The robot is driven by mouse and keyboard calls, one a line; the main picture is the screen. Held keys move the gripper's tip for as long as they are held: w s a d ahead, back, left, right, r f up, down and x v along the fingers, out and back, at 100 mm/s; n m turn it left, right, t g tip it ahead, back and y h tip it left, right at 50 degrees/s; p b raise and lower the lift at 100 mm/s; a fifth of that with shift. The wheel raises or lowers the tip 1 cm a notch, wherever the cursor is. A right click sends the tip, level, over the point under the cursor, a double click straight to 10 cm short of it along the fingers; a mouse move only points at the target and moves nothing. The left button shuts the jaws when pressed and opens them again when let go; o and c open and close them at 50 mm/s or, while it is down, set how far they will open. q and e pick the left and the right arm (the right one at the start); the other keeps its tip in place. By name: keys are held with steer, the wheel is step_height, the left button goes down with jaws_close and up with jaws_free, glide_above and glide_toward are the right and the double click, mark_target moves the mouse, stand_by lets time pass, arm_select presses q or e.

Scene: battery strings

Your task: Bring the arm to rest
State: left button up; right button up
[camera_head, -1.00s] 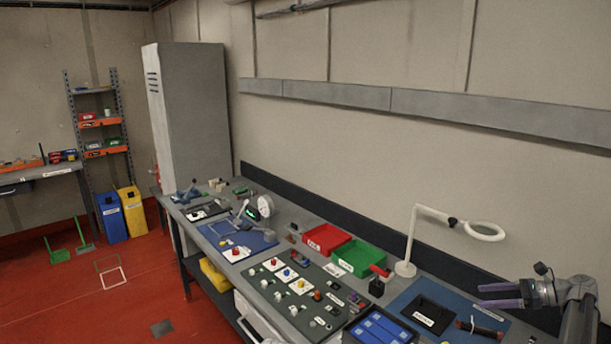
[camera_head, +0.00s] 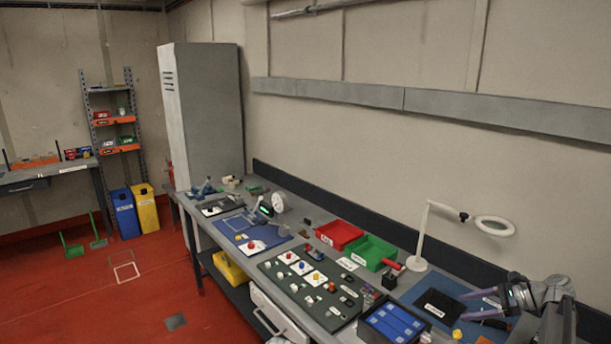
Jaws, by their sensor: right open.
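My right gripper (camera_head: 492,300) shows at the lower right, with its purple-grey fingers apart and nothing between them. It is above the right end of the workbench, over the blue mat (camera_head: 421,289) with a black plate (camera_head: 440,306) on it. The right arm (camera_head: 556,306) comes in from the lower right corner.
The bench holds a dark board (camera_head: 298,309) with several colored knobs, a red bin (camera_head: 338,228), a green bin (camera_head: 384,245) and a blue-celled tray (camera_head: 371,335). A white magnifier lamp (camera_head: 421,232) stands near my right gripper. Red floor (camera_head: 90,310) is open at left.

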steer(key=a+f+n, duration=0.1)
steer(key=a, duration=0.3)
steer(key=s+a+f+n+g+h, duration=0.1)
steer(key=a+f+n, duration=0.1)
steer(key=a, duration=0.2)
steer(key=s+a+f+n+g+h, duration=0.1)
steer(key=a+n, duration=0.1)
steer(key=a, duration=0.2)
steer(key=shift+a+f, duration=0.15)
steer(key=shift+f, duration=0.2)
steer(key=s+a+f+n+g+h, duration=0.1)
steer(key=s+a+f+n+h, duration=0.2)
steer(key=s+a+n+h, duration=0.35)
steer(key=s+a+f+n+g+h, duration=0.1)
steer(key=s+a+f+n+h, duration=0.2)
steer(key=s+a+n, duration=0.65)
steer(key=s+a+f+n+g+b, duration=0.1)
steer(key=s+a+f+n+b, duration=0.3)
steer(key=a+f+b, duration=0.5)
steer(key=shift+a+f+b, duration=0.35)
steer(key=shift+a+f, duration=0.1)
steer(key=shift+a, duration=1.15)
steer(key=shift+h, duration=0.25)
